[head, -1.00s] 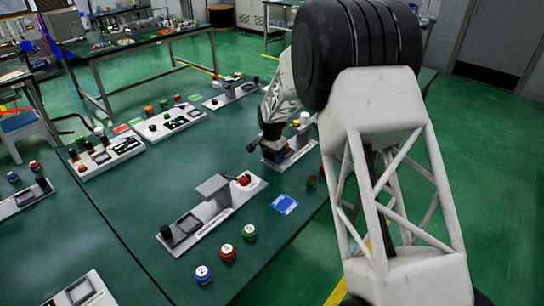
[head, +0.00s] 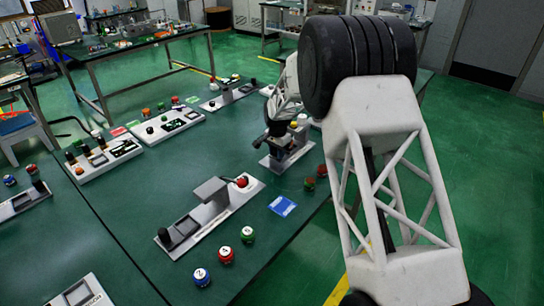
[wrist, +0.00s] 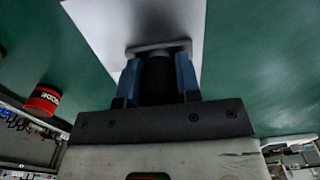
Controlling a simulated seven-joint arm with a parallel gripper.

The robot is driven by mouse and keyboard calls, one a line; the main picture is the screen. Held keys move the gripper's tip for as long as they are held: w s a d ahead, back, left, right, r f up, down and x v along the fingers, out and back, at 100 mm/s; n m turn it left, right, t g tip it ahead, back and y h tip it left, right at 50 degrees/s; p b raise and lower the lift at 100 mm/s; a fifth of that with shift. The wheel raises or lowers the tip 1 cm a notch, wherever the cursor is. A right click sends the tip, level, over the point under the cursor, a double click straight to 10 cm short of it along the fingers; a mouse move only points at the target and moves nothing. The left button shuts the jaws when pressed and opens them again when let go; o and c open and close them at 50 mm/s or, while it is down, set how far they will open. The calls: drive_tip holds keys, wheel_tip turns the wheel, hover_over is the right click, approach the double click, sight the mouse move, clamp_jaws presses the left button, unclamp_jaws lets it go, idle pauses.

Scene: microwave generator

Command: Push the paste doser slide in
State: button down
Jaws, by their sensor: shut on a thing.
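In the head view my gripper (head: 276,144) is at a pale device (head: 296,156) near the table's right edge, and it partly covers this device. I take the device to be the paste doser. In the wrist view my gripper (wrist: 158,82) has its two blue fingers shut on a dark cylindrical handle (wrist: 158,80). A grey flat piece (wrist: 158,47) shows just beyond the fingertips, over the device's pale plate (wrist: 125,22). The slide itself is mostly hidden by my gripper, so its position cannot be told.
A similar pale device (head: 214,208) with a red ball knob stands nearer on the green table (head: 140,215). Several numbered jars (head: 226,255) and a blue card (head: 283,206) lie near the front edge. Red and green jars (head: 315,178) stand close to my arm. Other panels stand left.

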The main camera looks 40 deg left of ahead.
drive_tip(key=c, duration=0.8)
unclamp_jaws()
drive_tip(key=shift+r, duration=3.9)
